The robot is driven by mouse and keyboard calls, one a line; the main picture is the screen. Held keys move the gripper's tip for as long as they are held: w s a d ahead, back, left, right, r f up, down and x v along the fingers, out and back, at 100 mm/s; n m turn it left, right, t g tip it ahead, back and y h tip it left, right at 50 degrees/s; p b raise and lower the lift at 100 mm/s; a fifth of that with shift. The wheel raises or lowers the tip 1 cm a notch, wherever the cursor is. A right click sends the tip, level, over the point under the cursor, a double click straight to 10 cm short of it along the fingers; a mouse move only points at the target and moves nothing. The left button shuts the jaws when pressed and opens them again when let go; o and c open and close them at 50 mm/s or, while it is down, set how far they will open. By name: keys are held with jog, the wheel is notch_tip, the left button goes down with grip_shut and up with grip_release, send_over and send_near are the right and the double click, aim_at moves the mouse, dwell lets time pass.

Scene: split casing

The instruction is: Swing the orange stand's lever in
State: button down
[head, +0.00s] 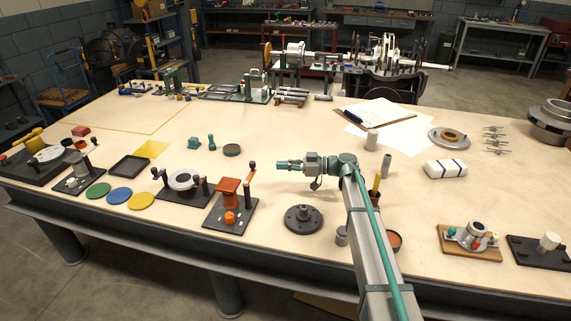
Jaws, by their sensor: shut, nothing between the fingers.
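The orange stand (228,186) has a square orange top and stands on a dark base plate (243,218) near the front of the table. A small orange round part (230,217) sits at its front. The stand's lever (248,182) rises on its right side, apart from the top, with a dark knob (252,164) at its upper end. My gripper (280,164) is shut and empty. It points left, a little to the right of the lever's knob in the picture. I cannot tell its height or whether it touches the knob.
A dark round flange (303,218) lies to the right of the stand. A dark fixture with a pale ring (184,180) and upright knobbed posts stands close on the left. Green, blue and yellow discs (120,195) lie farther left. Table behind the stand is mostly clear.

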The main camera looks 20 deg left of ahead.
jog(key=s+a+p, duration=0.1)
jog(key=a+p, duration=0.1)
jog(key=a, duration=0.5)
jog(key=shift+f, duration=0.15)
jog(key=shift+f+b, duration=0.1)
jog(key=shift+b, duration=0.2)
jog(key=shift+a+n+g+b, duration=0.1)
jog(key=shift+n+g+b, duration=0.2)
jog(key=shift+g+b, duration=0.2)
